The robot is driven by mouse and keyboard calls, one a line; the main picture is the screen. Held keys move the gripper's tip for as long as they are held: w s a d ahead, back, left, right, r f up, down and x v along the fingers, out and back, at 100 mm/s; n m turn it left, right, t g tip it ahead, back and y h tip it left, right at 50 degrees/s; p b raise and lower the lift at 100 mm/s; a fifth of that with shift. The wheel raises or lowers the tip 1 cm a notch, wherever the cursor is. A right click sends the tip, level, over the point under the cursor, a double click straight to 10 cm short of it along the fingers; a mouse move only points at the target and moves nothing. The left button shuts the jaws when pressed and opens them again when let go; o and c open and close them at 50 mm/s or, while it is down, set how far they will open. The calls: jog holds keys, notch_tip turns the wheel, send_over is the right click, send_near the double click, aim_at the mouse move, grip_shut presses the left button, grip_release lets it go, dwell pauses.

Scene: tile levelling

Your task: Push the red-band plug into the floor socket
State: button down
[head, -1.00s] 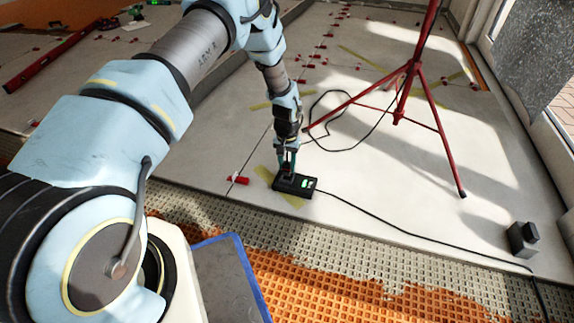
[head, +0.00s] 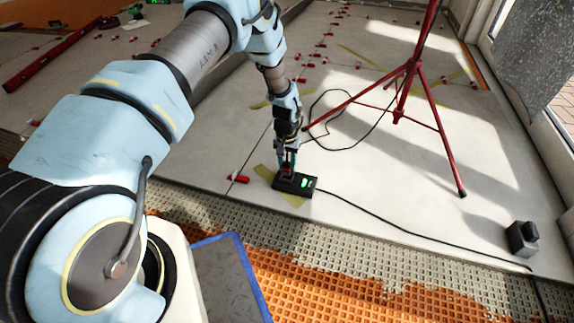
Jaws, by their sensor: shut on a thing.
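The floor socket is a small black block (head: 305,185) with green lights on its top, lying on the pale tiles near a yellow tape mark. My gripper (head: 287,168) points straight down over the left part of the block. Its teal fingers are shut on the red-band plug (head: 287,172), of which only a small dark, reddish bit shows between them. The plug is at or just above the block's top. The fingers hide the contact, so I cannot tell how deep it sits.
A black cable (head: 400,232) runs from the block to the right, past a dark grey box (head: 522,239). A red tripod (head: 410,70) stands behind, with a looped cable by its leg. A red levelling wedge (head: 238,179) lies left of the block. Orange matting (head: 330,290) borders the tiles in front.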

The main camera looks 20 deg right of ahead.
jog(key=shift+f+b, duration=0.5)
jog(key=shift+f, duration=0.5)
dwell(1.7)
jog(key=shift+c, duration=2.2)
grip_release()
jog(key=shift+r, duration=0.1)
